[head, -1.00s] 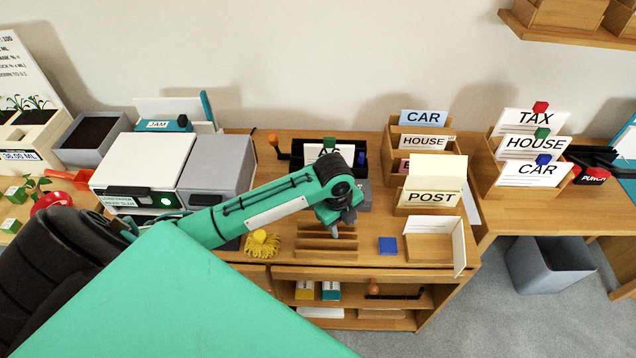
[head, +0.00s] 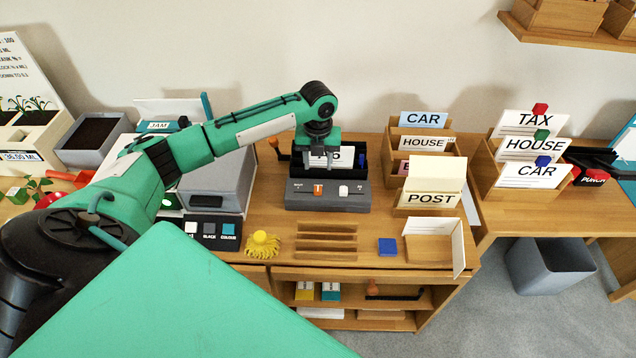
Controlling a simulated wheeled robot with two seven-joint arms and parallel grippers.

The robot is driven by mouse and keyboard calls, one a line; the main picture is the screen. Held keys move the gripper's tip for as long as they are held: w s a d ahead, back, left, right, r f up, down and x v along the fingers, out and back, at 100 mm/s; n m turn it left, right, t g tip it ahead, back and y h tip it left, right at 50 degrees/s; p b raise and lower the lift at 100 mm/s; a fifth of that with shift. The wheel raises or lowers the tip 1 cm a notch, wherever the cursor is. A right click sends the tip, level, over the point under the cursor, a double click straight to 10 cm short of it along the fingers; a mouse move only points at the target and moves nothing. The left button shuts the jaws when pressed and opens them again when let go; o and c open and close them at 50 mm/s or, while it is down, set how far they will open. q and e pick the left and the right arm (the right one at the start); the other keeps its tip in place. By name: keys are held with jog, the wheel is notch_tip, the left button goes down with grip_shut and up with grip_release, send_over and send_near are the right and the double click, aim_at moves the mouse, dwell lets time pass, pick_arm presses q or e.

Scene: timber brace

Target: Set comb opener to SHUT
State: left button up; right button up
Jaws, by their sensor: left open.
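The grey and black device at the table's middle, which looks like the comb opener (head: 328,205), has a grey front panel. On the panel are an orange lever (head: 318,189), left of centre, and a white knob (head: 343,190) to its right. The small print beside them is too small to read. A black upright part with a white card (head: 338,155) stands behind, partly hidden by my gripper. My left gripper (head: 319,163) points down above the device, behind the orange lever. It is open and appears apart from both controls. My right gripper is not in view.
A slotted wooden rack (head: 326,240), a yellow tuft (head: 262,244) and a blue block (head: 387,246) lie in front. A black panel with colour squares (head: 212,230) is at left. Card boxes (head: 431,199) stand at right. A crank with an orange knob (head: 273,141) is left of the device.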

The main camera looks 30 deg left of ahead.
aim_at(318, 187)
pick_arm(q)
notch_tip(318, 187, down, 10)
jog(key=shift+r+p, duration=0.15)
jog(key=shift+p, duration=0.45)
jog(key=shift+c, duration=0.4)
grip_shut()
jog(key=s+a, duration=0.1)
jog(key=s+a+p, duration=0.1)
jog(key=a, duration=0.1)
jog(key=s+a+p, duration=0.1)
jog(key=a, duration=0.1)
jog(key=shift+s+a+r, duration=0.1)
jog(key=shift+a, duration=0.2)
